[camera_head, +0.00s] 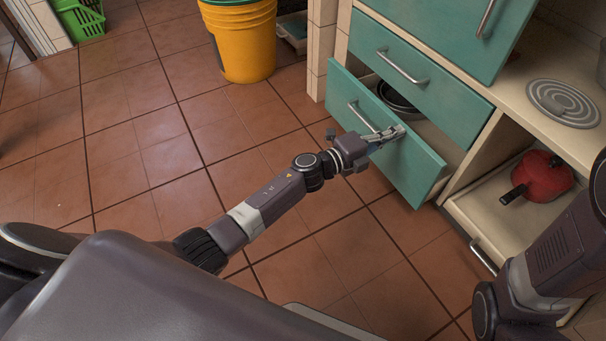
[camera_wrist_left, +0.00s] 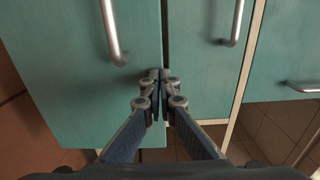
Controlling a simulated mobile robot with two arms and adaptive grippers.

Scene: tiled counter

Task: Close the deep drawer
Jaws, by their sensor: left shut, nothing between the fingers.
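The deep drawer (camera_head: 420,170) is the lower teal drawer at the right in the head view. It stands partly open, with a dark round pan (camera_head: 397,98) inside. Its metal handle (camera_head: 356,115) is on the front, partly hidden by my gripper. My left gripper (camera_head: 398,131) is shut and empty at the drawer front, near its upper edge beside the handle. In the left wrist view the shut fingertips (camera_wrist_left: 161,76) overlap the edge of the drawer front (camera_wrist_left: 80,85); contact is hard to tell. My right gripper is not in view.
A shut teal drawer (camera_head: 430,85) with a handle is above. A red pot (camera_head: 543,172) sits on the open shelf at right, below a round grey plate (camera_head: 563,103). A yellow bucket (camera_head: 244,42) and green crate (camera_head: 80,20) stand behind. Floor left of the drawer is clear.

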